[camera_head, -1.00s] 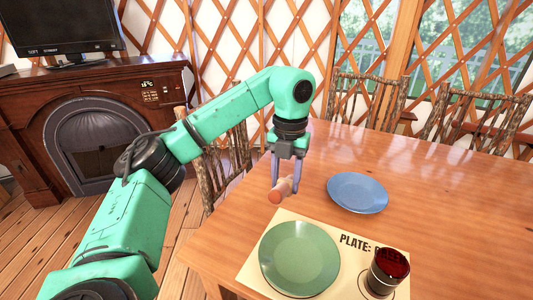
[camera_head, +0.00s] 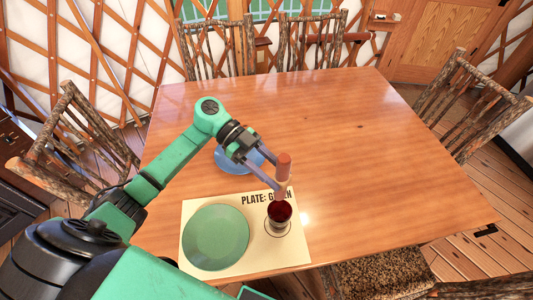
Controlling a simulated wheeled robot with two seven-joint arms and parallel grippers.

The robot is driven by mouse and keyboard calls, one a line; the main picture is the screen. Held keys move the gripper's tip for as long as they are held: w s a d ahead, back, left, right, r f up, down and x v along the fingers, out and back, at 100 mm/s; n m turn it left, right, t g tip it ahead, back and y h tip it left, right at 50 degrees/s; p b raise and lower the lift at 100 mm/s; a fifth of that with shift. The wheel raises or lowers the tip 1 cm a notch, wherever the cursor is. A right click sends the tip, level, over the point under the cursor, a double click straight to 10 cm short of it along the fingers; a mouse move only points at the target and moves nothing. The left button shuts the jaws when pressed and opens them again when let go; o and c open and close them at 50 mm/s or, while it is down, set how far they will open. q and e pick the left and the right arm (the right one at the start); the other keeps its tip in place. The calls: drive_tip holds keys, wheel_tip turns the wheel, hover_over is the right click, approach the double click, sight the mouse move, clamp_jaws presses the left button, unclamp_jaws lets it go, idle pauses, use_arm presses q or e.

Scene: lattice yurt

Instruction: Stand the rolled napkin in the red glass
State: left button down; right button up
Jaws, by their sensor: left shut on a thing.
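The rolled napkin (camera_head: 284,166) is a pinkish-brown roll, held nearly upright in my left gripper (camera_head: 281,185), which is shut on it. The red glass (camera_head: 279,214) is dark red and stands upright on the right part of the placemat. The napkin's lower end is close to the glass's mouth. I cannot tell whether it is just above or behind the rim, or inside it. My right gripper is not in view.
The cream placemat (camera_head: 258,262) has printed text and a green plate (camera_head: 215,237) left of the glass. A blue plate (camera_head: 236,163) lies behind, partly hidden by my left arm. The wooden table (camera_head: 380,170) is clear to the right; chairs surround it.

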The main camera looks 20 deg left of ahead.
sight(275, 202)
use_arm(q)
drive_tip(key=shift+d, duration=0.2)
drive_tip(key=shift+s+d+f+b, duration=0.1)
drive_tip(key=shift+s+f+b, duration=0.05)
drive_tip(key=shift+f+b, duration=0.35)
drive_tip(key=shift+s+d+f+b, duration=0.1)
drive_tip(key=shift+f+b, duration=0.2)
drive_tip(key=shift+b, duration=0.3)
wheel_tip(275, 202, down, 3)
drive_tip(key=b, duration=0.2)
drive_tip(key=shift+w+a+r+b, duration=0.1)
drive_tip(key=shift+r+b, duration=0.1)
drive_tip(key=shift+b, duration=0.1)
wheel_tip(275, 202, down, 2)
drive_tip(key=shift+f+b, duration=0.15)
drive_tip(key=shift+b, duration=1.1)
drive_tip(key=shift+f+b, duration=2.15)
drive_tip(key=shift+f, duration=1.6)
drive_tip(key=shift+c, duration=1.5)
unclamp_jaws()
